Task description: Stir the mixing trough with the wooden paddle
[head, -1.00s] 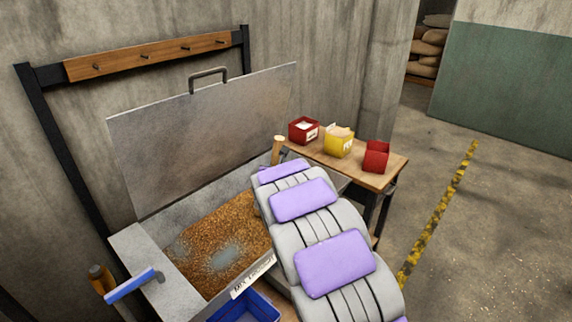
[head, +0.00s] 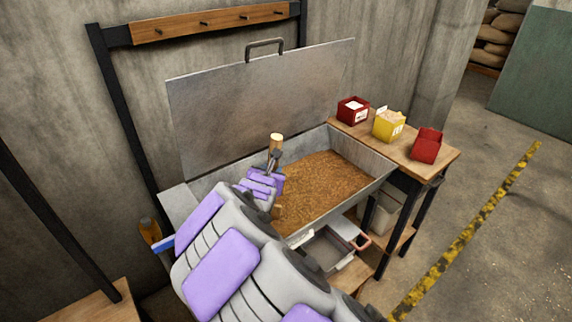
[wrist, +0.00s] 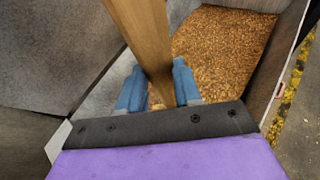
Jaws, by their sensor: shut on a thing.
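The mixing trough (head: 377,172) is a grey metal box with its lid standing open behind it, and brown grain (head: 325,187) covers the visible part of its floor. My gripper (head: 273,164) is at the trough's left part, shut on the wooden paddle (head: 276,142). The paddle's handle top sticks up above the gripper, and a short wooden piece shows below it at the grain. In the wrist view the paddle's shaft (wrist: 143,38) runs between the two blue fingers (wrist: 158,92). The paddle's lower end is hidden. My arm covers the trough's front left.
The raised lid (head: 265,105) stands close behind my gripper. A side table right of the trough carries two red boxes (head: 353,110) (head: 427,145) and a yellow box (head: 389,125). A grey tray (head: 328,258) sits below the trough. A wooden handle (head: 149,230) shows at left.

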